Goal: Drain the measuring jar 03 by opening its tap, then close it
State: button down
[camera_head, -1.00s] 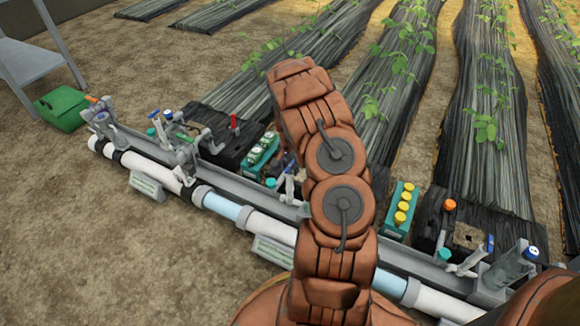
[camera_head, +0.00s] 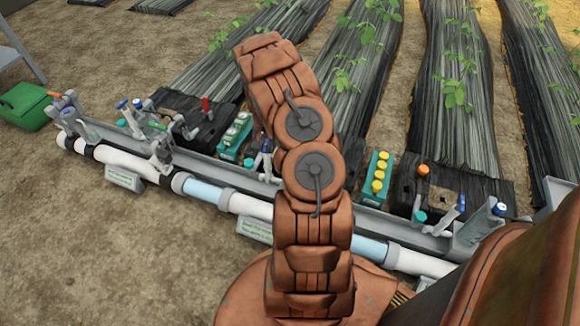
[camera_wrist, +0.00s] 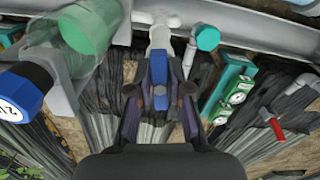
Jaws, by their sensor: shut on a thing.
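In the wrist view my gripper (camera_wrist: 160,103) has its fingers shut on a blue tap handle (camera_wrist: 159,68). The handle sits on a pale grey tap body (camera_wrist: 160,36) at the channel. Left of it is a clear jar with green in it (camera_wrist: 88,28) and a blue cap (camera_wrist: 22,92). The cap's white label is cut off, so I cannot tell its number, nor whether the tap is open. In the head view my arm covers the gripper.
A grey channel (camera_head: 375,218) and white pipe (camera_head: 255,208) run across the front. A green box with round gauges (camera_head: 236,136) and one with yellow caps (camera_head: 378,177) stand behind. A red-handled valve (camera_wrist: 275,127) is at the wrist view's right. Bare soil lies in front.

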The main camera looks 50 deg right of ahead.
jog(key=n+p, duration=0.2)
jog(key=n, duration=0.1)
jog(key=n+p, duration=0.1)
jog(key=p, duration=0.1)
jog(key=shift+r+n, duration=0.25)
jog(key=shift+n, duration=0.15)
jog(key=n+p, duration=0.4)
jog(key=shift+n, duration=0.3)
jog(key=n+p, duration=0.4)
jog(key=n, duration=0.2)
jog(key=shift+f+n+p, duration=0.25)
jog(key=shift+n+p, duration=0.1)
jog(key=shift+n, duration=0.55)
jog(key=shift+w, duration=0.15)
dwell(4.8)
